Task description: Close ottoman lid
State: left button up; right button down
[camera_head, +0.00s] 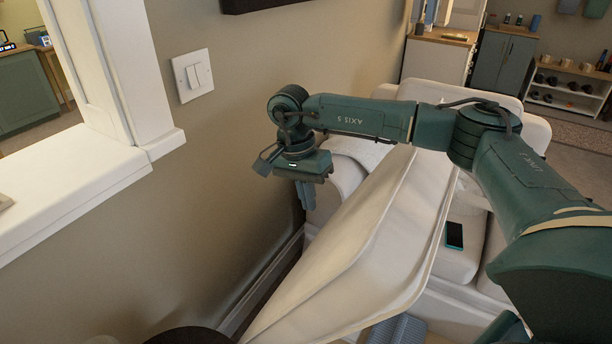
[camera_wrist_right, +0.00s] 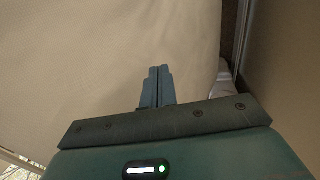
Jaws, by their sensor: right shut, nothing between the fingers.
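The cream ottoman lid (camera_head: 365,245) stands raised and steeply tilted in the head view, running from the bottom centre up towards the sofa. The ottoman body (camera_head: 455,308) shows partly to the right of the lid's lower end; the rest is hidden. My right gripper (camera_head: 307,207) is shut and empty, pointing down on the wall side of the lid, near its upper end. In the right wrist view the shut fingers (camera_wrist_right: 158,72) are in front of a broad beige surface, which looks like the lid (camera_wrist_right: 80,60). I cannot tell whether they touch it. My left gripper is not in view.
A wall with a light switch (camera_head: 193,76) and a white ledge (camera_head: 70,190) is at left. A white sofa (camera_head: 450,92) stands behind the lid, with a dark phone (camera_head: 454,235) on a seat. My right arm spans over the sofa and lid.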

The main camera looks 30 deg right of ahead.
aim_at(328, 238)
jog(key=s+f, duration=0.1)
jog(key=s+d+f+p, duration=0.1)
jog(key=s+f, duration=0.1)
jog(key=f, duration=0.1)
jog(key=shift+d, duration=0.3)
jog(key=shift+s+d+f+p, duration=0.15)
jog(key=shift+s+f+p, duration=0.15)
jog(key=shift+s, duration=0.05)
jog(key=shift+f, duration=0.1)
